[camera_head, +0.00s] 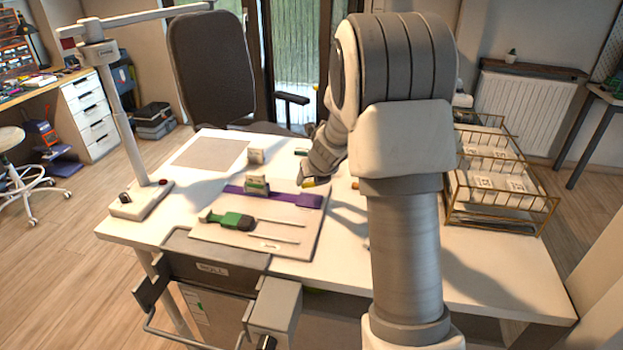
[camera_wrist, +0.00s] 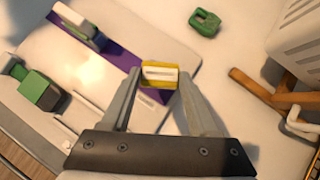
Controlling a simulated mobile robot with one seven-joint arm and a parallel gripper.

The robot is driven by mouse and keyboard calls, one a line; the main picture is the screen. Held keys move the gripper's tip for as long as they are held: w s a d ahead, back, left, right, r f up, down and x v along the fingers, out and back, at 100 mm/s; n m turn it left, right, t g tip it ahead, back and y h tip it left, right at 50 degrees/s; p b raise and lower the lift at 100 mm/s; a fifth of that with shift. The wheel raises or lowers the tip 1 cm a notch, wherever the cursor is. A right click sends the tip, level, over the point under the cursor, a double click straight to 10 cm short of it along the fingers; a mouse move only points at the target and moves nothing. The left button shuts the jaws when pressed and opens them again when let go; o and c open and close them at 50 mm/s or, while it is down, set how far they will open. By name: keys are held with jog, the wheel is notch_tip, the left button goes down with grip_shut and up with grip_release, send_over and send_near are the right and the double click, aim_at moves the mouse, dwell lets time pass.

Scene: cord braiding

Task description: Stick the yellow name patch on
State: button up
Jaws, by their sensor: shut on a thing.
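The yellow name patch (camera_wrist: 159,75) has a white label area and sits between my fingertips. In the head view a bit of the patch (camera_head: 308,183) shows yellow beneath my gripper (camera_head: 304,178). In the wrist view my gripper (camera_wrist: 158,82) is shut on the patch, close to the right end of a purple strap (camera_wrist: 122,62). The purple strap (camera_head: 275,196) lies across a pale board (camera_head: 262,240) on the table in the head view. Whether the patch touches the strap or the board I cannot tell.
A green-handled tool (camera_head: 235,220) lies on the board, with thin rods beside it. A small block (camera_head: 257,186) stands on the strap. A green ring-shaped piece (camera_wrist: 205,23) and a brown wooden piece (camera_wrist: 272,95) lie nearby. A wire rack (camera_head: 490,213) stands at right.

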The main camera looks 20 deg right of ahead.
aim_at(309, 198)
jog(key=shift+f+b, duration=1.95)
jog(key=shift+f, duration=0.4)
jog(key=shift+f, duration=0.3)
jog(key=o, duration=1.4)
jog(key=shift+o, duration=0.2)
jog(key=shift+r, duration=0.1)
jog(key=shift+p+v, duration=1.2)
jog(key=shift+v, duration=1.75)
